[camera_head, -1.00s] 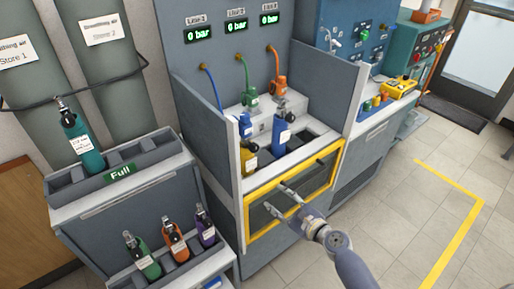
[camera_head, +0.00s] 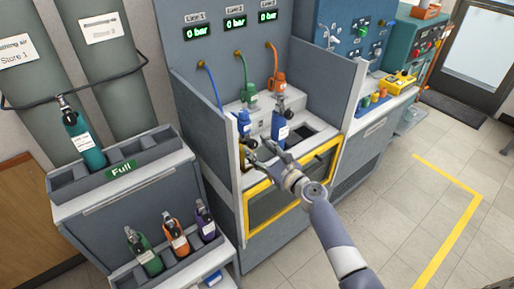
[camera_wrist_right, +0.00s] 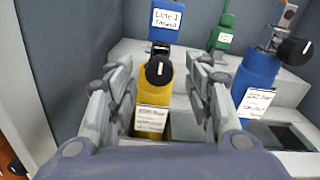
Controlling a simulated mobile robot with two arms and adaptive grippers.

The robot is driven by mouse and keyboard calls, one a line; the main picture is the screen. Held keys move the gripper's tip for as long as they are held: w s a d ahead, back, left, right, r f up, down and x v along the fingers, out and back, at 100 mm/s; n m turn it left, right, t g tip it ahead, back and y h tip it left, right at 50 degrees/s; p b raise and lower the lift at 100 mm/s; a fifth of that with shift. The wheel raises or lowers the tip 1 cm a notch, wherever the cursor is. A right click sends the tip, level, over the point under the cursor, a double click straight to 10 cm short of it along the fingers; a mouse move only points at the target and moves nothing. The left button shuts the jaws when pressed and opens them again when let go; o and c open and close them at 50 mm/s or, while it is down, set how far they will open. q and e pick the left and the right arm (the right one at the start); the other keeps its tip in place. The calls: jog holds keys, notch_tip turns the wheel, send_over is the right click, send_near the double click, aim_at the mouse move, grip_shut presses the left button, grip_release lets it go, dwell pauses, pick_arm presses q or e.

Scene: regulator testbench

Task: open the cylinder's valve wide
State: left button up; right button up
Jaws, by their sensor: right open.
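A yellow cylinder (camera_wrist_right: 151,98) with a white label and a round black valve knob (camera_wrist_right: 159,69) stands in the bench in the right wrist view. The knob has a white mark. My right gripper (camera_wrist_right: 160,66) is open, its fingers on either side of the yellow cylinder and knob with gaps between. In the head view my right gripper (camera_head: 262,153) reaches over the bench's front and largely hides the yellow cylinder. A blue cylinder (camera_head: 278,126) with its own black knob (camera_wrist_right: 294,51) stands to its right. My left gripper is out of view.
Behind the yellow cylinder is a blue Line 1 block (camera_wrist_right: 165,20), with a green block (camera_wrist_right: 222,36) beside it. Line displays (camera_head: 235,23) read 0 bar. A grey side wall (camera_head: 207,125) bounds the bay's left. The Full rack (camera_head: 97,179) stands left.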

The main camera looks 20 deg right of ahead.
jog(key=shift+w+a, duration=0.15)
jog(key=shift+w, duration=0.25)
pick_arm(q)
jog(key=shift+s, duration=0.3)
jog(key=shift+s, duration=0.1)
pick_arm(e)
jog(key=c, duration=1.1)
